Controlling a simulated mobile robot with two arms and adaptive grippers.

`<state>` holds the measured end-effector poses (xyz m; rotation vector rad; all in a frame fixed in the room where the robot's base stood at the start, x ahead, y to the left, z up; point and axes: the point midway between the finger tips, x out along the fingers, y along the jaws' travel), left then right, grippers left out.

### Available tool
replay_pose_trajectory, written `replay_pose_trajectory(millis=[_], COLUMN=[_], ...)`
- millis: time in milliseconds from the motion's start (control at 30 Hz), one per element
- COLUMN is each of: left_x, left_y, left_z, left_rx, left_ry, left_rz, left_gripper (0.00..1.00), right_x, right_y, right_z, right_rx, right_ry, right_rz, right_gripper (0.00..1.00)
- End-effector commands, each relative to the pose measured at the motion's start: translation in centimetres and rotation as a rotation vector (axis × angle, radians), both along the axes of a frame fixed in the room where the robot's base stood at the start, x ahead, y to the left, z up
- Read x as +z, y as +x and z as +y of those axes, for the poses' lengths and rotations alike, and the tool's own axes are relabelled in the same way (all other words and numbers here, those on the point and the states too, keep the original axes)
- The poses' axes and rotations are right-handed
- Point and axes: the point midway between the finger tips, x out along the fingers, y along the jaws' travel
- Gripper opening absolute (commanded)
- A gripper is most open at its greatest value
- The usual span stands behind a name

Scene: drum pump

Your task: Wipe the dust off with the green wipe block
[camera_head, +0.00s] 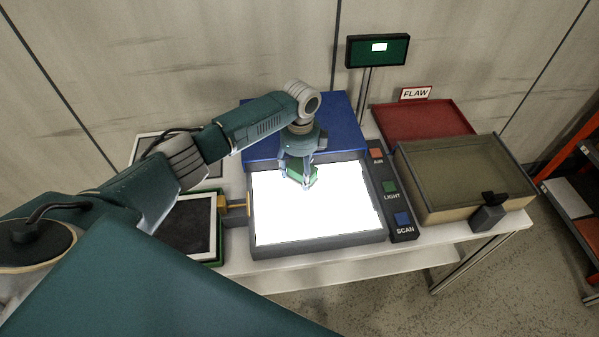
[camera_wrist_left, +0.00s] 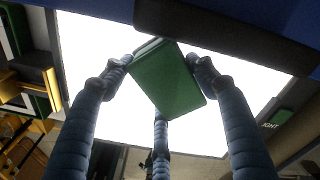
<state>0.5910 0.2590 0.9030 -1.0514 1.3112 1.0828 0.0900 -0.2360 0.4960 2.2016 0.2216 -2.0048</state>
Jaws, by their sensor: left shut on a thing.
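The green wipe block (camera_head: 302,177) is in my left gripper (camera_head: 299,181), over the upper left part of the bright white light panel (camera_head: 320,215). In the left wrist view, my left gripper (camera_wrist_left: 158,95) has its fingers closed around the green block (camera_wrist_left: 168,80), which sits turned at an angle between them. The lit panel (camera_wrist_left: 95,40) glows behind the block. I cannot tell whether the block touches the panel. No dust shows on the glaring surface. My right gripper is not in view.
Further right are a red FLAW tray (camera_head: 425,120) and a clear-lidded box (camera_head: 455,170). A small screen (camera_head: 377,51) stands behind.

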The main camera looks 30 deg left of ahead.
Motion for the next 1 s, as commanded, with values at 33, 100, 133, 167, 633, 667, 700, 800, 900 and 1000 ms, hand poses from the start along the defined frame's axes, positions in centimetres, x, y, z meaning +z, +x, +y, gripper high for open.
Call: replay_pose_trajectory(millis=[33, 100, 133, 167, 633, 667, 700, 800, 900, 1000], left_x=[1.7, 2.5, 2.8, 3.1, 6.7, 6.7, 6.7, 6.7, 6.7, 7.1], left_y=[1.0, 1.0, 1.0, 1.0, 1.0, 1.0, 1.0, 1.0, 0.8, 0.7], left_z=[0.6, 0.6, 0.6, 0.6, 0.6, 0.6, 0.6, 0.6, 0.5, 0.4], left_rx=[0.008, 0.008, 0.009, 0.008, 0.008, 0.008, 0.008, 0.008, 0.006, 0.005], left_ry=[0.007, 0.007, 0.007, 0.007, 0.006, 0.006, 0.006, 0.006, 0.005, 0.004], left_rz=[-0.027, -0.028, -0.028, -0.028, -0.028, -0.028, -0.028, -0.028, -0.023, -0.019], left_gripper=[0.37, 0.37, 0.37, 0.37, 0.26, 0.26, 0.26, 0.08, 0.07, 0.07], right_x=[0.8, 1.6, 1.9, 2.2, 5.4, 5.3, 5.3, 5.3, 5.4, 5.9], right_y=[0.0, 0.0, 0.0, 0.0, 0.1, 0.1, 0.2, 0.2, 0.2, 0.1], right_z=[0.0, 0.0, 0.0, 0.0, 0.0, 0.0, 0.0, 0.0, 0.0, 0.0], right_rx=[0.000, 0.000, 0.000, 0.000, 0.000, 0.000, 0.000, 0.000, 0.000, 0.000], right_ry=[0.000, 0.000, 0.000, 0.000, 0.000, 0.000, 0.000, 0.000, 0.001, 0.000], right_rz=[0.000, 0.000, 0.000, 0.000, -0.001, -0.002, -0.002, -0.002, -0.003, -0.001], right_gripper=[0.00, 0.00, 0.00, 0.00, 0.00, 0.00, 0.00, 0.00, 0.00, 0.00])
